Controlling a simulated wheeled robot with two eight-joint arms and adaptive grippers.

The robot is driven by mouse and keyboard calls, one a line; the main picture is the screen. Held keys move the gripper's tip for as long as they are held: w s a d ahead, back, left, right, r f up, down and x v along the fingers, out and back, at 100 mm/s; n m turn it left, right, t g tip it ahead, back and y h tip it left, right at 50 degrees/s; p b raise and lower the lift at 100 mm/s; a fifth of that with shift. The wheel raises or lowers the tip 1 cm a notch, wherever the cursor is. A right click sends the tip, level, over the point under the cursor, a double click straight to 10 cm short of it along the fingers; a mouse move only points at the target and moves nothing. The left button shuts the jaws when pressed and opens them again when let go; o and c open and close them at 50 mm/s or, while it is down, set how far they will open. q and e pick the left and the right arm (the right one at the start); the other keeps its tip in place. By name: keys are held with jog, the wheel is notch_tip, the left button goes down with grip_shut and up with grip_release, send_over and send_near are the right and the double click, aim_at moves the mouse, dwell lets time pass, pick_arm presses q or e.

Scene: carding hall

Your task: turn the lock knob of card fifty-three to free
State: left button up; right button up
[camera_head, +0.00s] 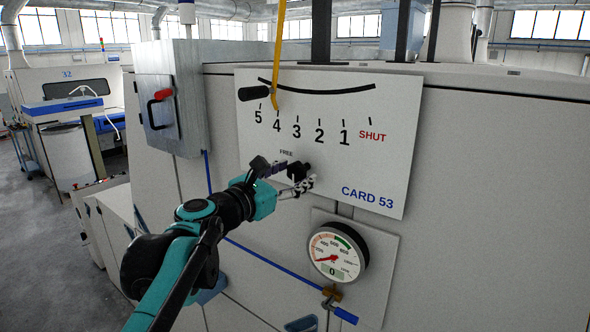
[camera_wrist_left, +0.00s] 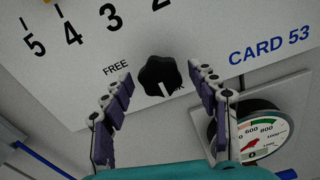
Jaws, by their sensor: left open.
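The lock knob (camera_wrist_left: 160,74) is black and lobed, on the white CARD 53 panel (camera_head: 390,140). In the left wrist view its white line points down toward lettering mostly hidden by the knob, of which a K shows. The word FREE (camera_wrist_left: 116,68) is printed to the knob's left. My left gripper (camera_head: 284,176) is open in front of the panel. In the left wrist view its two fingers stand on either side of the knob, with gaps visible; I cannot tell whether the tips reach its depth. In the head view the fingers partly cover the knob (camera_head: 298,171). My right gripper is not in view.
Above the knob is a scale from 5 to SHUT, with a black handle (camera_head: 255,93) and a yellow lever (camera_head: 279,60). A round gauge (camera_head: 338,252) sits below right. A blue-handled valve (camera_head: 340,312) is below.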

pick_arm(q)
jog(key=shift+w+d, duration=0.2)
jog(key=shift+w, duration=0.15)
jog(key=shift+s, duration=0.1)
jog(key=c, duration=1.2)
jog(key=shift+o, duration=0.2)
